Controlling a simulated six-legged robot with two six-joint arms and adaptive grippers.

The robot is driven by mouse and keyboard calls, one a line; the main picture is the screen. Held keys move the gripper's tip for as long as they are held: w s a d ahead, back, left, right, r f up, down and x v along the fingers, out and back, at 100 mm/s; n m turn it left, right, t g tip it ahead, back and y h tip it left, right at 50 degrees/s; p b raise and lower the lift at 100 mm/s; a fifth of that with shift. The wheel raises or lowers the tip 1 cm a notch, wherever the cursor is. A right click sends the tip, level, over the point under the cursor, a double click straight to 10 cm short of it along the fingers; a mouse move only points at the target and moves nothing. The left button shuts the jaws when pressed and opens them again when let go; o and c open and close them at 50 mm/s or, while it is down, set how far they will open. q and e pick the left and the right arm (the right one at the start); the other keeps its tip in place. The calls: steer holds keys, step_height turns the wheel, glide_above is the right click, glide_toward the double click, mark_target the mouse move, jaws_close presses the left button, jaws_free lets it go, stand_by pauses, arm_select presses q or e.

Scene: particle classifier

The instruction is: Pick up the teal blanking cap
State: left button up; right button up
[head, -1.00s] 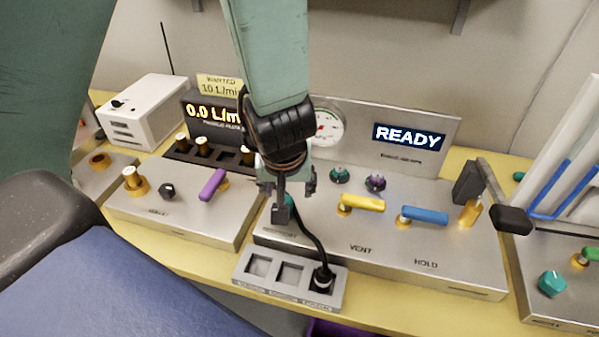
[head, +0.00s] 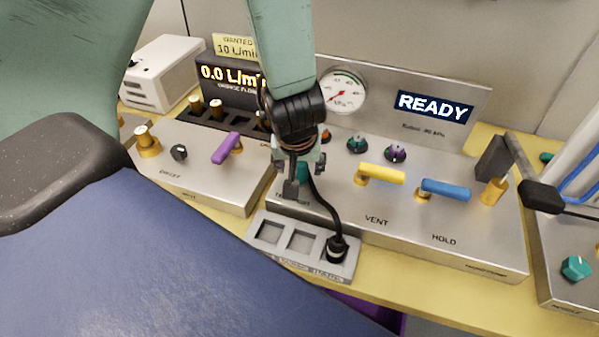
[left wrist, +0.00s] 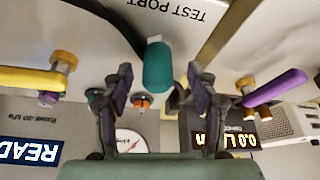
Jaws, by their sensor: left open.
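The teal blanking cap (left wrist: 157,66) is a rounded cylinder on the panel beside the TEST PORT lettering. In the left wrist view it sits between and just beyond the two fingertips of my left gripper (left wrist: 160,82), with a gap on each side. In the head view my left gripper (head: 305,180) points down over the panel's front left part. The cap (head: 302,171) is mostly hidden behind its fingers there. The gripper is open and holds nothing. My right gripper is not in view.
A grey tray (head: 262,250) stands in front, with a black plug (head: 336,250) in its right compartment; its hose rises close beside my gripper. Yellow (head: 381,174) and blue (head: 446,189) handles stand to the right, a purple handle (head: 226,149) to the left. A READY display (head: 433,107) is behind.

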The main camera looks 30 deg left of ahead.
arm_select(q)
steer(key=shift+d+r, duration=0.15)
steer(key=shift+d, duration=0.05)
steer(key=shift+c, duration=1.4)
steer(key=shift+a, duration=0.15)
steer(key=c, duration=0.6)
steer(key=shift+c, duration=1.3)
steer(key=shift+w, duration=0.1)
steer(key=shift+r+p, duration=0.35)
step_height(320, 180, up, 26)
steer(key=p, duration=2.1)
steer(key=shift+f, duration=0.25)
steer(key=shift+r, duration=0.75)
